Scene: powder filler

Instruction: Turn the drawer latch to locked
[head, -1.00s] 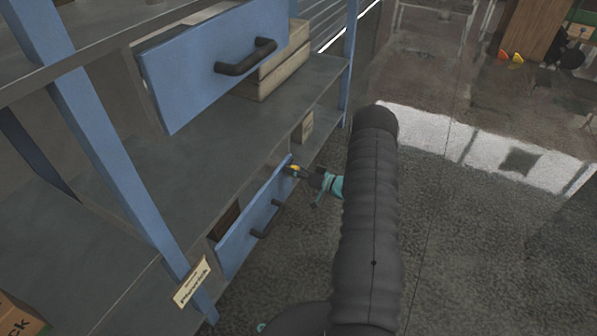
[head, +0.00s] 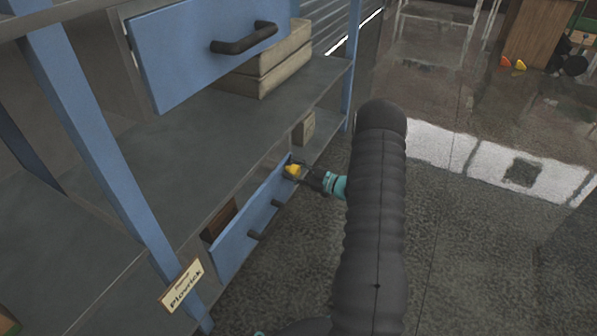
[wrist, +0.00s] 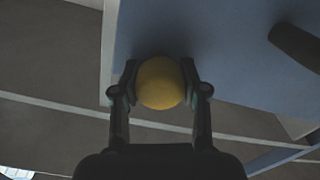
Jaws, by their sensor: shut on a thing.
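The drawer latch is a yellow knob (wrist: 160,83) near the edge of the blue lower drawer front (wrist: 235,60). My gripper (wrist: 160,88) has one finger on each side of the knob and is shut on it. In the head view the yellow latch (head: 291,170) shows at the far end of the lower drawer front (head: 238,237), with my gripper (head: 305,176) reaching it from the right. The lower drawer stands partly open. The latch's lock marking cannot be made out.
A blue post (head: 105,160) with a label (head: 182,285) stands at left. The floor (head: 460,240) at right is clear.

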